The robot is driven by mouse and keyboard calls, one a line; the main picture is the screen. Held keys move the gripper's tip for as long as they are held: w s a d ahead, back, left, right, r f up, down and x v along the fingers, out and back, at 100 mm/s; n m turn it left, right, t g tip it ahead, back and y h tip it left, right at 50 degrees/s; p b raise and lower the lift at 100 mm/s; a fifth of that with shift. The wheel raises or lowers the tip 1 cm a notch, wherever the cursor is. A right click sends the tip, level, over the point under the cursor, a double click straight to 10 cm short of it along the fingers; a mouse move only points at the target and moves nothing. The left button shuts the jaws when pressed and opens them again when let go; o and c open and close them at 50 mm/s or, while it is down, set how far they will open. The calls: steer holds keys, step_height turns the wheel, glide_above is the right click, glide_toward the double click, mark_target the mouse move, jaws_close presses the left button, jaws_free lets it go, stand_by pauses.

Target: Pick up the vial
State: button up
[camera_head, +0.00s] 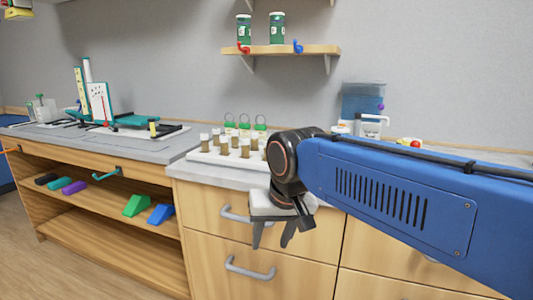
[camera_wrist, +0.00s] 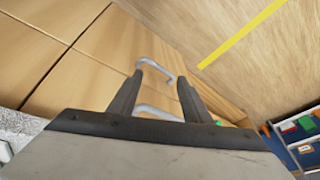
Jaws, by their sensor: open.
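Several small brownish vials with pale caps (camera_head: 224,146) stand upright on a white rack (camera_head: 208,158) on the counter; which one is the task's vial, I cannot tell. My arm hides the right end of the rack. My gripper (camera_head: 272,244) is open and empty. It hangs in front of the drawer fronts, below the counter edge, with its fingers pointing down, apart from the vials. In the wrist view my gripper (camera_wrist: 164,72) shows two spread fingers with drawer fronts and floor beyond, and no vial.
The counter edge (camera_head: 228,174) lies between my gripper and the rack. Drawer handles (camera_head: 250,268) stick out near the gripper. A wall shelf (camera_head: 290,50) with green jars hangs above. A blue container (camera_head: 362,101) stands behind my arm. Lab apparatus (camera_head: 100,106) stands at left.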

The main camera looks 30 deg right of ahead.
steer(key=w+d+r+m+g, duration=0.1)
steer(key=w+d+r+m, duration=0.2)
steer(key=w+r+m, duration=0.5)
steer(key=w+d+r+m+g, duration=0.1)
steer(key=w+d+r+m, duration=0.4)
steer(key=r, duration=0.6)
step_height(320, 180, up, 11)
steer(key=m+g, duration=0.2)
steer(key=m, duration=0.9)
glide_above(268, 141)
step_height(268, 141, down, 17)
steer(key=shift+w+f, duration=0.1)
steer(key=shift+w, duration=0.05)
jaws_close()
